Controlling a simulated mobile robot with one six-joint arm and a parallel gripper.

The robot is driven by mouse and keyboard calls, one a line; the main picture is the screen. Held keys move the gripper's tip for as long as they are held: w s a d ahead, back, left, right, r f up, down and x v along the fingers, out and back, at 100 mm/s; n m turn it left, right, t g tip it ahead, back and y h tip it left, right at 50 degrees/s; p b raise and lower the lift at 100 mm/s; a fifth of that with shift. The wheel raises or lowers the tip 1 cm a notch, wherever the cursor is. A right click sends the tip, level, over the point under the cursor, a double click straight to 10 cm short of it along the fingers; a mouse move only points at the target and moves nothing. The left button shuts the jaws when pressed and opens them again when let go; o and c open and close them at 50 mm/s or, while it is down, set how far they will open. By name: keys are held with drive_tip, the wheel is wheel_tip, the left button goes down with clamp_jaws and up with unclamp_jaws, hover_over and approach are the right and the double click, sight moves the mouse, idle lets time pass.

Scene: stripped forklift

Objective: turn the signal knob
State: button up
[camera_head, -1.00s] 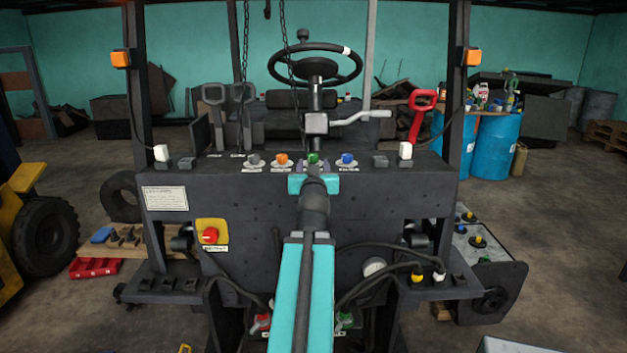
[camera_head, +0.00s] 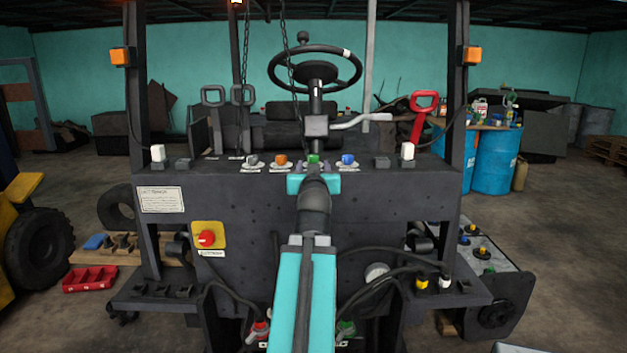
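A row of knobs runs along the top of the dark dash: a grey knob (camera_head: 252,159), an orange knob (camera_head: 281,159), a green knob (camera_head: 314,158) and a blue knob (camera_head: 347,159). The labels by them are too small to read, so I cannot tell which is the signal knob. My gripper (camera_head: 314,165) is at the green knob, with my teal wrist just below it. The wrist hides most of the fingers and the knob's lower part. I cannot tell whether the fingers touch or grip it.
A steering wheel (camera_head: 315,68) stands behind the knobs, with a chain hanging beside it. White switches (camera_head: 158,152) flank the row. A red handle (camera_head: 422,110) rises at the right. A red rotary switch (camera_head: 206,238) on a yellow plate is lower left.

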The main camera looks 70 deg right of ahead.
drive_tip(key=shift+s+a+f+b, duration=0.15)
drive_tip(key=shift+a+b, duration=0.25)
drive_tip(key=shift+b, duration=0.75)
drive_tip(key=shift+b+v, duration=1.45)
drive_tip(key=shift+b, duration=0.3)
